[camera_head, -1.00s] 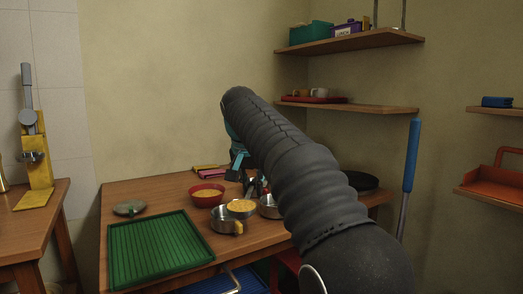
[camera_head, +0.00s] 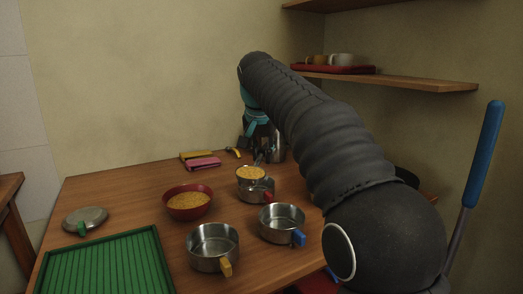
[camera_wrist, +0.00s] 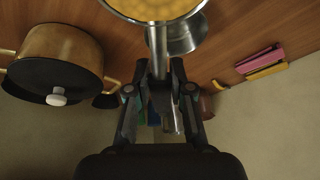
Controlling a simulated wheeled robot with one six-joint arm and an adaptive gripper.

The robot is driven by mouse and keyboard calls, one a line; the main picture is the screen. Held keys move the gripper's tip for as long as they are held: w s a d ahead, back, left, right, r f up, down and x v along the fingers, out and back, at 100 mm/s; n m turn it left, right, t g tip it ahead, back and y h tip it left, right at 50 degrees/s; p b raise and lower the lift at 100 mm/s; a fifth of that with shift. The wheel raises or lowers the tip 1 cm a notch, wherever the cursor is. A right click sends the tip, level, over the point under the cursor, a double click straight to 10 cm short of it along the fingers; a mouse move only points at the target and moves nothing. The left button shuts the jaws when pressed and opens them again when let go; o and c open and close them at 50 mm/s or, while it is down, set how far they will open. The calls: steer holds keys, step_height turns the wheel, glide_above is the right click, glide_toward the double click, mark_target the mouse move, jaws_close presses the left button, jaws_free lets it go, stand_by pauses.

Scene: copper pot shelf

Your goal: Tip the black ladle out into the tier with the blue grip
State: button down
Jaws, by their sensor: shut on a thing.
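My gripper (camera_wrist: 158,88) is shut on the grey handle of the ladle (camera_wrist: 157,48). The ladle's bowl is level and full of yellow grains; it also shows in the head view (camera_head: 251,173). There it overlaps the rim of the metal tier with the red grip (camera_head: 257,190); I cannot tell the height between them. The metal tier with the blue grip (camera_head: 281,224) stands nearer and to the right, and looks empty. The empty metal tier with the yellow grip (camera_head: 212,248) stands left of it. My arm hides part of the table.
A red bowl of grains (camera_head: 188,203), a grey lid (camera_head: 85,219) and a green ridged tray (camera_head: 105,265) lie left. Pink and yellow items (camera_head: 203,163) lie at the back. A copper pot with a black lid (camera_wrist: 62,65) shows in the wrist view. A wall shelf (camera_head: 400,82) is right.

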steer(key=s+d+f+m+t+y+b, duration=0.1)
steer(key=d+f+m+t+y, duration=0.1)
steer(key=d+y, duration=0.3)
steer(key=f+t+y, duration=0.1)
steer(key=y, duration=0.3)
steer(key=shift+s+d+f, duration=0.15)
steer(key=shift+f, duration=0.15)
stand_by(0.8)
steer(key=shift+s+d+m+t+y+b, duration=0.1)
steer(key=shift+d+m+t+y+b, duration=0.45)
steer(key=shift+b, duration=1.65)
steer(key=shift+s+a+t+y+b, duration=0.1)
steer(key=shift+y+b, duration=0.8)
steer(key=shift+b, duration=1.35)
steer(key=shift+d+m+t+y+b, duration=0.3)
steer(key=shift+y+b, duration=0.45)
steer(key=shift+b, duration=1.45)
steer(key=shift+s+d+f+m+t+y+b, duration=0.1)
steer(key=shift+d+m+t+y, duration=0.15)
steer(key=shift+t+y, duration=0.2)
steer(key=shift+w+d+f+m+t+y+b, duration=0.15)
steer(key=shift+m+t+y, duration=0.15)
steer(key=shift+y, duration=0.25)
steer(key=shift+s+d+r+m+t+y+b, duration=0.1)
steer(key=shift+s+d+m+t+y, duration=0.1)
steer(key=shift+t+y, duration=0.25)
